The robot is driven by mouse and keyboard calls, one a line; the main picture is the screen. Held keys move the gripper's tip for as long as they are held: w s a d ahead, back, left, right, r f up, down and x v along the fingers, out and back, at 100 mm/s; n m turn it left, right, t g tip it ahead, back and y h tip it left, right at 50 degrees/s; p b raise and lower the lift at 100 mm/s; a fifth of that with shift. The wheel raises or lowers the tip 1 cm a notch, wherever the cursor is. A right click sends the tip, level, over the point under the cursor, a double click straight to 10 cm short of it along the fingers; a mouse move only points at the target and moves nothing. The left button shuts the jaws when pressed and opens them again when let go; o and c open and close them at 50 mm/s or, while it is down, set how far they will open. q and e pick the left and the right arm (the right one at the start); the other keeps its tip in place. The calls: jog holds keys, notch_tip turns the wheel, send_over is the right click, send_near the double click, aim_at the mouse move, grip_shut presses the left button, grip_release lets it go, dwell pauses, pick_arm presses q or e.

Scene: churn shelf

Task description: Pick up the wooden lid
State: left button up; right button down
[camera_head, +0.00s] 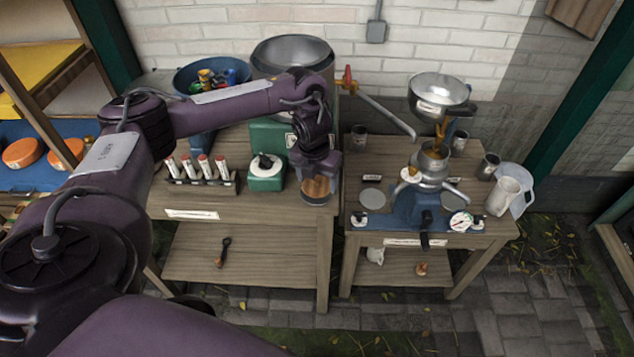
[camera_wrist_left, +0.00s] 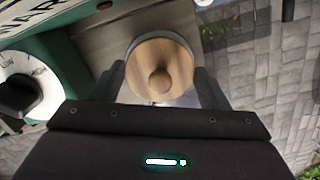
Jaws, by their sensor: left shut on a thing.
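The wooden lid (camera_wrist_left: 160,72) is round with a small round knob and fills the middle of the left wrist view. In the head view the lid (camera_head: 316,187) shows as a brown disc at the right edge of the left wooden table. My left gripper (camera_head: 317,172) is over it, shut on the lid, with one dark finger at each side in the wrist view (camera_wrist_left: 160,85). A grey rim shows around the lid. Whether the lid is lifted off what is below it, I cannot tell. My right gripper is not in view.
A green box with a dial (camera_head: 266,172) stands close left of the lid, beside a rack of red-capped tubes (camera_head: 199,170). A blue machine (camera_head: 421,205) stands on the right table. A gap separates the two tables.

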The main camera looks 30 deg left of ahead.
aim_at(317, 177)
pick_arm(q)
notch_tip(317, 177, up, 6)
jog(key=shift+w+r+p, duration=0.1)
jog(key=shift+r+p, duration=0.1)
jog(key=shift+p, duration=0.25)
notch_tip(317, 177, up, 12)
jog(key=p, duration=0.4)
jog(key=shift+r+p, duration=0.2)
jog(key=shift+p, duration=0.2)
jog(key=shift+d, duration=0.1)
